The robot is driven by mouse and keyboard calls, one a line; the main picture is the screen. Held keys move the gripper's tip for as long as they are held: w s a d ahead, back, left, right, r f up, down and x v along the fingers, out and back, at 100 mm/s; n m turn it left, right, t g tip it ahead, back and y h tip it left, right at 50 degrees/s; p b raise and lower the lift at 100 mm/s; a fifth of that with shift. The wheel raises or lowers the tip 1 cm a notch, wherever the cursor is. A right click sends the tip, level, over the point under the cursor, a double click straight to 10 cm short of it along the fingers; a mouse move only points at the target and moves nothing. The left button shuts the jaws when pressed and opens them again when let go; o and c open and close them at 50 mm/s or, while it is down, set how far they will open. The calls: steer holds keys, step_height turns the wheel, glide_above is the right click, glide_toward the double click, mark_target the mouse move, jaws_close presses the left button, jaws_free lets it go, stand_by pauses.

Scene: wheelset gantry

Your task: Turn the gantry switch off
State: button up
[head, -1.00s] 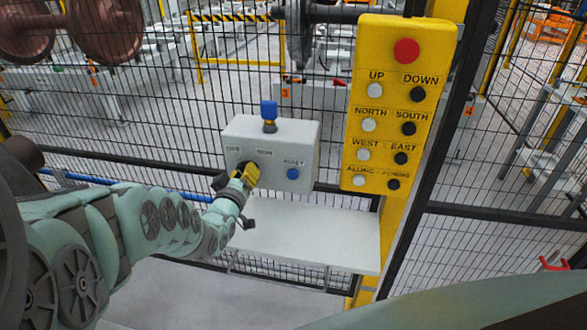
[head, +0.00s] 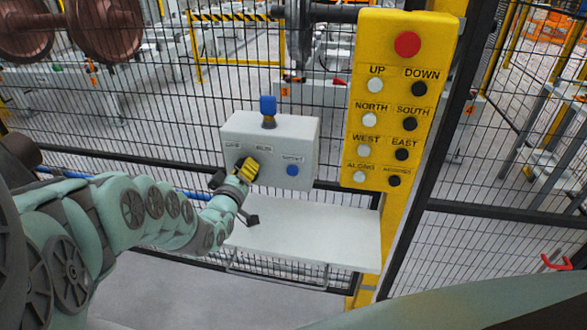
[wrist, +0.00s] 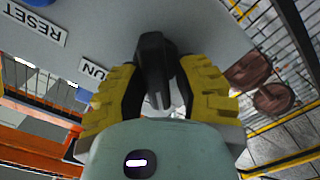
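The grey control box (head: 300,130) hangs on the fence, with labels to the left and RUN on its front. Its black switch knob (wrist: 153,70) shows in the wrist view, its grip bar lying between my fingers. My gripper (head: 248,168) is at the box's lower left front, and its yellow fingers hide most of the knob in the head view. In the wrist view my gripper (wrist: 158,95) stands open around the knob, one finger on each side. Narrow gaps show beside the bar; I cannot tell whether either finger touches it.
A blue RESET button (head: 292,170) sits right of the switch, and a blue-topped part (head: 268,110) stands on the box. A white shelf (head: 310,235) is below. A yellow button panel (head: 385,140) with a red button is close on the right. Mesh fence stands behind.

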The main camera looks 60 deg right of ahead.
steer(key=o, duration=0.3)
steer(key=shift+r, duration=0.1)
steer(key=shift+o, duration=0.2)
steer(key=v, duration=0.7)
steer(key=shift+a, duration=0.25)
stand_by(0.4)
steer(key=shift+s, duration=0.1)
stand_by(0.4)
